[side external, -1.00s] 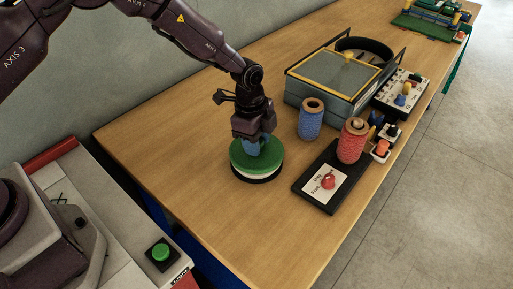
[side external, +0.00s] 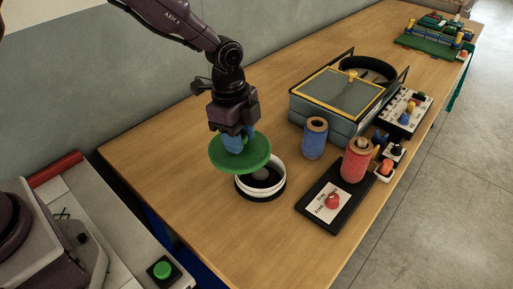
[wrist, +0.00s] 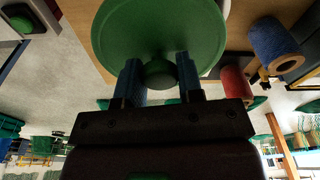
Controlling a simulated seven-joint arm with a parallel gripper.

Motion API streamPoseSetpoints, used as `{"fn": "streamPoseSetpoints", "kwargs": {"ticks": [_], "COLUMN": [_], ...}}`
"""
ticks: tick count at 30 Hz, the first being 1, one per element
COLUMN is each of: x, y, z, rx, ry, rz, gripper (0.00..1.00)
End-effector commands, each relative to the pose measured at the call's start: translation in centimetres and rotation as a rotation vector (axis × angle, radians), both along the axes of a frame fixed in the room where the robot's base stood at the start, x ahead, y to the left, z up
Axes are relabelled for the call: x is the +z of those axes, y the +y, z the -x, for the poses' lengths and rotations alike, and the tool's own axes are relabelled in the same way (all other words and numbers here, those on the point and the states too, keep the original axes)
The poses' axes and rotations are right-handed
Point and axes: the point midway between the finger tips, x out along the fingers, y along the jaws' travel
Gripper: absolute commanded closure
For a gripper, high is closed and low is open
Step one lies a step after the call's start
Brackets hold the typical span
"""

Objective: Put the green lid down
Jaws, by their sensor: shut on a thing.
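The green lid (side external: 240,155) is a round disc with a knob on top. My gripper (side external: 235,142) has blue fingers shut on that knob and holds the lid in the air. In the side view the lid is above and a little left of a round white and black container (side external: 262,182), which stands uncovered on the table. The wrist view shows the green lid (wrist: 160,30) close up, with its knob between my two fingers (wrist: 160,75). The lid hides part of the container's rim.
A blue spool (side external: 314,140) stands right of the container. A red spool (side external: 356,160) stands on a black board (side external: 318,222) bearing a card and red knob. A grey box with yellow trim (side external: 340,98) stands behind. The wooden table (side external: 185,165) is clear on the left.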

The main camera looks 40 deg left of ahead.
Motion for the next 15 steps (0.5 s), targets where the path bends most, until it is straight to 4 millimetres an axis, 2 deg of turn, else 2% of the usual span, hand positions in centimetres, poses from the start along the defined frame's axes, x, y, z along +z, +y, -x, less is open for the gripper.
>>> {"fn": "streamPoseSetpoints", "kwargs": {"ticks": [1, 6, 9, 15], "x": [0.7, 2.3, 2.9, 3.7], "y": [0.5, 1.5, 1.9, 2.4], "z": [1.3, 4.9, 6.5, 8.2], "rx": [0.002, 0.001, 0.002, 0.001], "ry": [0.000, -0.002, -0.002, 0.000], "rz": [-0.001, 0.000, 0.000, 0.000], "gripper": [0.88, 0.88, 0.88, 0.88]}}
